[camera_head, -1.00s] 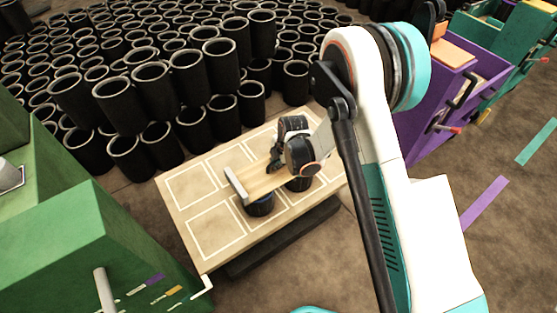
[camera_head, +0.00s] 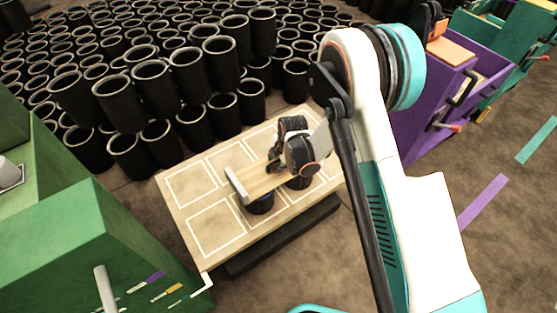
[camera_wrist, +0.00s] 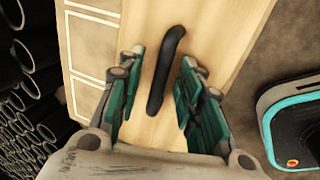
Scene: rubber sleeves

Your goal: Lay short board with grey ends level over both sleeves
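The short wooden board (camera_head: 258,187) lies over two dark sleeves and looks about level. Its near-left grey end (camera_head: 237,186) shows; its other end is hidden behind my gripper and arm. One sleeve (camera_head: 261,205) stands under the board's left part, the other (camera_head: 299,184) under its right part. My gripper (camera_head: 275,162) is over the board. In the wrist view my gripper (camera_wrist: 162,62) is open, its green-padded fingers on either side of the board's black handle (camera_wrist: 164,75), with gaps showing on both sides.
The sleeves stand on a pale table (camera_head: 212,262) marked with white rectangles. Many black sleeves (camera_head: 120,100) crowd the floor behind it. A green cabinet (camera_head: 70,245) is at left, a purple bin (camera_head: 430,120) at right. Rectangles on the table's left are clear.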

